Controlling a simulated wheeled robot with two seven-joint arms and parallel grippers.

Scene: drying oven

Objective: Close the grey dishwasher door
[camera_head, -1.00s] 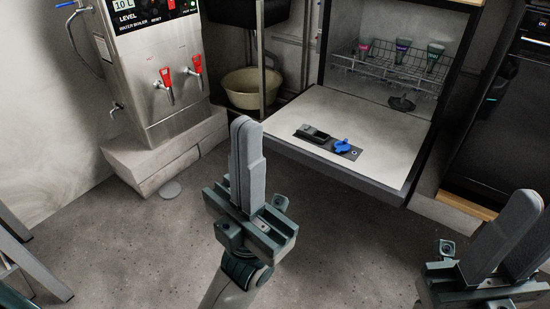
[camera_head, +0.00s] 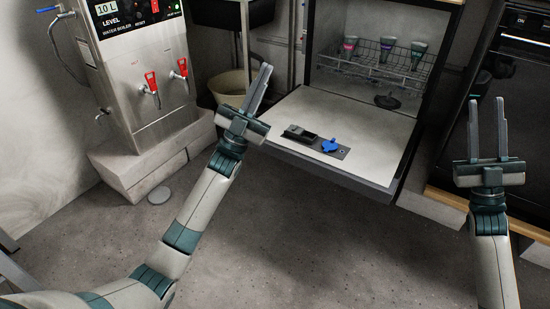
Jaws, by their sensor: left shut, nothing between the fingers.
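The dishwasher door (camera_head: 370,118) hangs open, lowered to about level, with its pale inner face up and a dark front edge. A detergent dispenser with a blue cap (camera_head: 329,146) is set in it. The dishwasher's interior (camera_head: 345,88) shows behind it. My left gripper (camera_head: 266,72) is shut and empty at the left side of the door, its fingers pointing up and away; I cannot tell whether it touches the door. My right gripper (camera_head: 487,100) is open and empty, right of the door, in front of the dark oven.
A steel water boiler (camera_head: 140,65) on a stone plinth (camera_head: 140,170) is at the left. A beige basin (camera_head: 230,84) sits behind my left gripper. The dark oven (camera_head: 525,110) is at the right. Floor in front is clear.

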